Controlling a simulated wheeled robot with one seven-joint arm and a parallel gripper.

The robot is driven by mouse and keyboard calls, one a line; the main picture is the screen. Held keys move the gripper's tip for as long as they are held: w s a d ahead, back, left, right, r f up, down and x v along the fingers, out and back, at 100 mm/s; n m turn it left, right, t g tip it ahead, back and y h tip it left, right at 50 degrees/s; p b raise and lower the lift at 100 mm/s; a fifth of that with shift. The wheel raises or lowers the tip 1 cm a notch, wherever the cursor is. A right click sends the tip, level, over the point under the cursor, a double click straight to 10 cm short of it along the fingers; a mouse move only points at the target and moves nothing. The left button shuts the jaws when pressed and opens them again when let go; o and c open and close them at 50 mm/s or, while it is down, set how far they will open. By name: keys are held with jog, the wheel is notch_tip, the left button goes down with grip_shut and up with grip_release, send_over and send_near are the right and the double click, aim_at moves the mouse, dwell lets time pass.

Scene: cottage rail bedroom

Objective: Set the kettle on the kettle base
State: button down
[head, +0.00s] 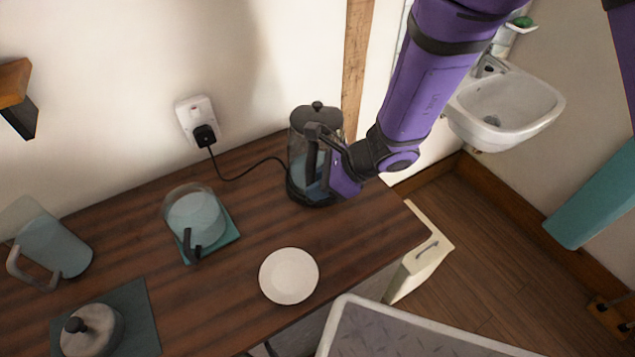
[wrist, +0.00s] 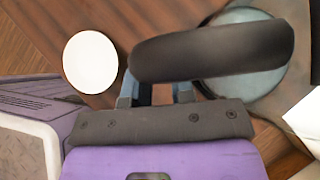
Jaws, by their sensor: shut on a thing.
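The kettle (head: 302,128), with clear walls, a dark lid and a dark handle, stands upright at the back right of the wooden top. My gripper (head: 322,172) is shut on its handle from the right. In the wrist view the dark handle (wrist: 215,50) lies across my gripper (wrist: 155,92), with the round kettle body (wrist: 245,15) behind it. A black cord runs from the wall socket to the kettle's foot, where a dark ring, likely the kettle base (head: 313,200), shows. I cannot tell whether the kettle rests fully on it.
A white plate (head: 289,276) lies in front of the kettle. A glass pot (head: 195,214) stands on a teal mat to the left. A jug (head: 52,245) and a lidded pot (head: 92,332) are farther left. The wall socket (head: 197,112) is behind; a basin (head: 505,105) is right.

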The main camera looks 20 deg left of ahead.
jog(key=shift+f, duration=0.4)
jog(key=c, duration=1.2)
grip_release()
jog(key=shift+c, duration=0.2)
jog(key=v, duration=1.1)
